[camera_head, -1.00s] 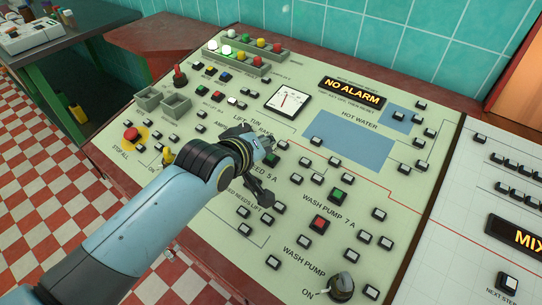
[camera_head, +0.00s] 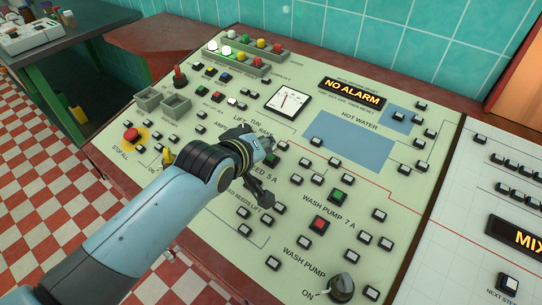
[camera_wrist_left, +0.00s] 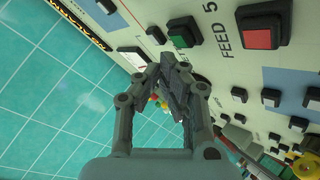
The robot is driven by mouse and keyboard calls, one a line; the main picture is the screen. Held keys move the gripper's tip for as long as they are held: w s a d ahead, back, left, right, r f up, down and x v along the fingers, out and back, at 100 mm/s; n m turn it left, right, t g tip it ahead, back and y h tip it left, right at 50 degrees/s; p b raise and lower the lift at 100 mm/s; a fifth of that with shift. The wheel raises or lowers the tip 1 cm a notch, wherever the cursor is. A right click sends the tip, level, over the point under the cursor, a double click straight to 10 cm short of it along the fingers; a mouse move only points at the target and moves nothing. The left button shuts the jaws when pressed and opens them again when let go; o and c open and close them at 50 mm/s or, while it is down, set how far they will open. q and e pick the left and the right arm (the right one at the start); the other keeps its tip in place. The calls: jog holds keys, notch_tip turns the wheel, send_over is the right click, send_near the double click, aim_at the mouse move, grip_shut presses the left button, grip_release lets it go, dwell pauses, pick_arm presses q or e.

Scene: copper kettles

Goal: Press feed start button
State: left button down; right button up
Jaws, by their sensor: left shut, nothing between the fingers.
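The green feed button (camera_head: 272,159) is beside the FEED 5 A lettering on the pale green control panel (camera_head: 215,225), partly hidden by my left gripper in the head view. In the left wrist view the green button (camera_wrist_left: 181,41) shows clear of the fingers, with a red button (camera_wrist_left: 262,27) on the other side of the FEED 5 lettering. My left gripper (camera_head: 268,170) hovers over this part of the panel. In the wrist view its fingertips (camera_wrist_left: 172,70) are shut and empty, just short of the green button in the picture. Contact cannot be told.
Many small square buttons surround the feed lettering. A green wash pump button (camera_head: 339,195) and red one (camera_head: 319,223) are to the right. A red stop button (camera_head: 131,134) is at left. A NO ALARM display (camera_head: 352,91) and tiled wall (camera_head: 400,45) lie behind.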

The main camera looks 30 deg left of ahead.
pick_arm(q)
jog(key=shift+w+f, duration=0.1)
jog(key=shift+f, duration=0.3)
jog(key=shift+f, duration=0.2)
dwell(0.3)
jog(key=shift+f+b, duration=0.2)
jog(key=shift+b, duration=0.15)
jog(key=shift+r, duration=0.1)
jog(key=shift+r+p, duration=0.75)
jog(key=shift+p, duration=0.3)
notch_tip(320, 180, up, 6)
jog(key=s+p, duration=0.1)
jog(key=p, duration=0.5)
jog(key=shift+s, duration=0.25)
jog(key=shift+a, duration=0.1)
